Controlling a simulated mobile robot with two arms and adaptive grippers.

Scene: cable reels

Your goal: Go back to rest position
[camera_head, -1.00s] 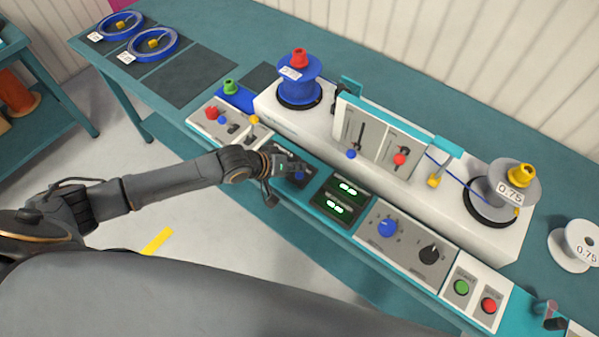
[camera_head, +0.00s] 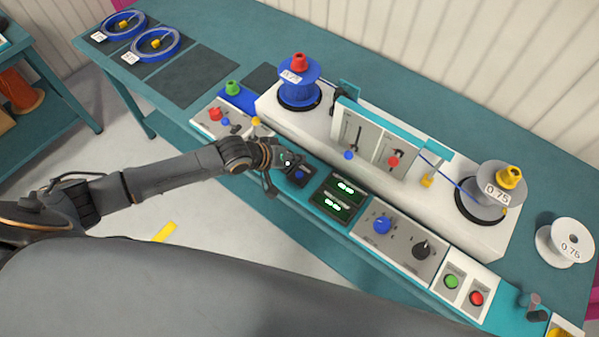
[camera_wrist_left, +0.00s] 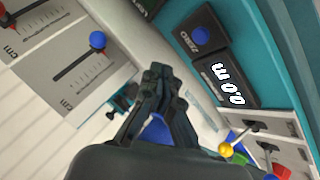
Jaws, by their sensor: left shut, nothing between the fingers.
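My left gripper (camera_head: 291,163) reaches in from the left over the front of the winding machine (camera_head: 345,134). It is shut and empty, beside the small dark panel with a blue ZERO button (camera_head: 300,174). In the left wrist view its fingertips (camera_wrist_left: 158,72) are together, apart from the ZERO button (camera_wrist_left: 201,37) and the 0.0 m display (camera_wrist_left: 230,84). A blue patch shows between the finger bases; I cannot tell what it is. My right gripper is in neither view.
A blue reel (camera_head: 299,84) and a grey reel (camera_head: 486,190) sit on the machine. A loose white reel (camera_head: 566,243) stands at the right. Knobs, green displays (camera_head: 338,201) and buttons line the front. Blue cable coils (camera_head: 153,45) lie at the far left beside bare dark mats (camera_head: 197,77).

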